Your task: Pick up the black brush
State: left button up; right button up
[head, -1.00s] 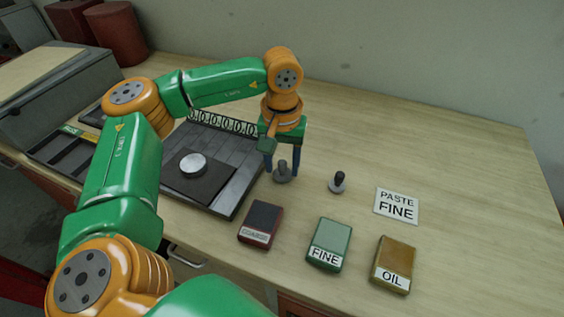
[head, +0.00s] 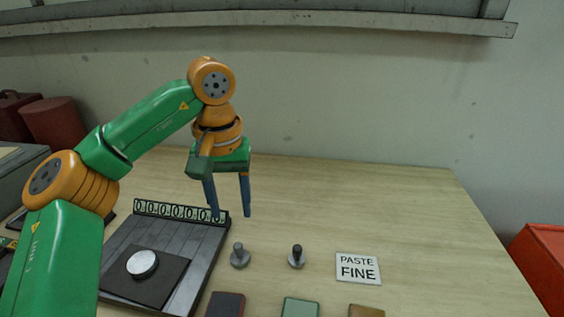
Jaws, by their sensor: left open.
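A small black-topped piece on a round grey base (head: 296,257) stands upright on the table; it looks like the black brush. A similar all-grey piece (head: 240,256) stands to its left, by the right edge of the dark tray. My left gripper (head: 231,212) points down, open and empty. In the picture it is above and left of the black-topped piece, over the back right corner of the tray, clear of both pieces. My right gripper is out of view.
A "PASTE FINE" card (head: 358,268) lies to the right. Red (head: 226,305), green (head: 300,308) and brown (head: 366,311) blocks are in front. The table's back right is bare.

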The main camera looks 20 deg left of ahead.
aim_at(296, 259)
jog(key=k, duration=1.5)
